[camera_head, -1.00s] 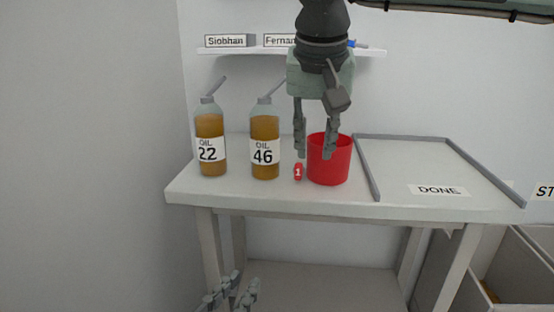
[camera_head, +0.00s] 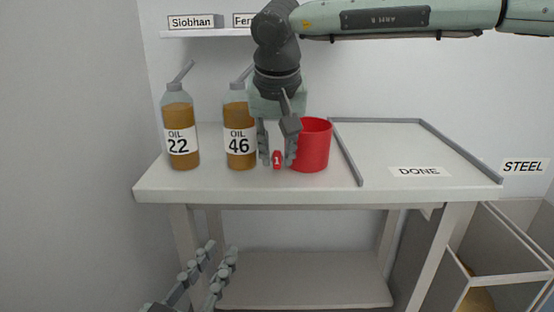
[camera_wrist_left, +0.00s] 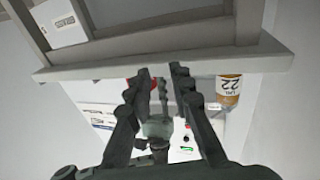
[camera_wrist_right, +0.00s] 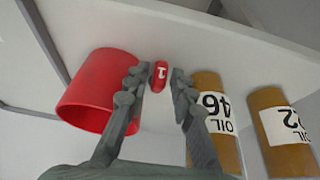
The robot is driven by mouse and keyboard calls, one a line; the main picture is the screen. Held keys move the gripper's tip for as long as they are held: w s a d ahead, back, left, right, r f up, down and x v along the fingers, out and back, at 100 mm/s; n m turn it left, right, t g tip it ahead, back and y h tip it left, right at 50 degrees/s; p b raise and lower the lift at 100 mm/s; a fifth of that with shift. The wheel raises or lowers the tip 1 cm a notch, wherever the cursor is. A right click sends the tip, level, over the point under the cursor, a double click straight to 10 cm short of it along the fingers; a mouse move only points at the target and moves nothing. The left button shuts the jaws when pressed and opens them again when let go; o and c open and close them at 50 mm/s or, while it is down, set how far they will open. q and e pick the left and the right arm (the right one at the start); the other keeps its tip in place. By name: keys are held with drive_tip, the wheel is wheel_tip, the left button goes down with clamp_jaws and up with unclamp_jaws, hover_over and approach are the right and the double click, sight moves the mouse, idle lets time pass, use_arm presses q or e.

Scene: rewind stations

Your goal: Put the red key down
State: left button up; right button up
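The red key (camera_head: 277,159), a small red piece marked 1, appears to stand on the white table (camera_head: 330,190), just left of the red cup (camera_head: 315,146). My right gripper (camera_head: 277,162) points down with one finger on each side of the key. In the right wrist view the key (camera_wrist_right: 158,76) is between the fingertips (camera_wrist_right: 160,78), with narrow gaps at its sides, so the gripper looks open around it. My left gripper (camera_head: 217,250) is empty, fingers apart, low in front of the table; the left wrist view also shows it (camera_wrist_left: 160,72).
Oil bottles 22 (camera_head: 180,130) and 46 (camera_head: 238,130) stand left of the key, with 46 close to my right gripper. A grey-edged area labelled DONE (camera_head: 420,171) lies clear to the right. A shelf (camera_head: 190,33) hangs behind. A bin (camera_head: 505,255) stands at lower right.

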drive_tip(key=shift+c, duration=0.2)
clamp_jaws()
